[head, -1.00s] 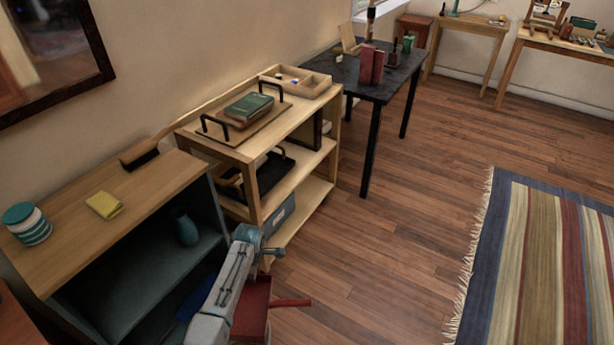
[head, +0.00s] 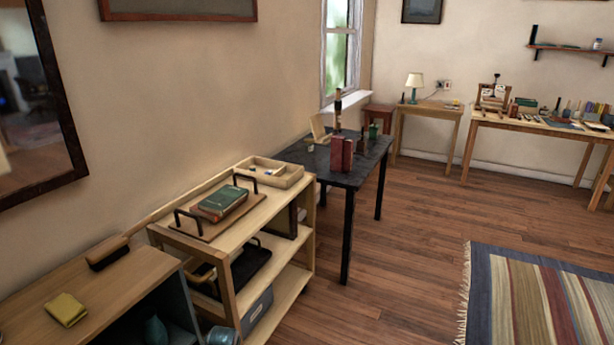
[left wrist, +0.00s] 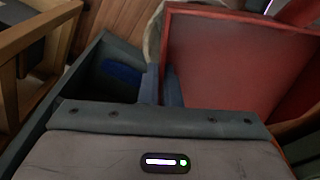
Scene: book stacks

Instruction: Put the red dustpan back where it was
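The red dustpan (left wrist: 235,65) fills the upper right of the left wrist view, very close to the camera. My left gripper (left wrist: 163,86) has its two fingers close together at the dustpan's left edge and looks shut on it. The exact contact is partly hidden. My right gripper is in neither view.
A low cabinet with a brush (head: 108,252) and yellow cloth (head: 66,309) stands at the left. A wooden shelf cart (head: 229,300) and a black table (head: 354,176) stand beyond. A blue item (left wrist: 122,72) lies in the dark compartment. Floor on the right is clear up to the striped rug.

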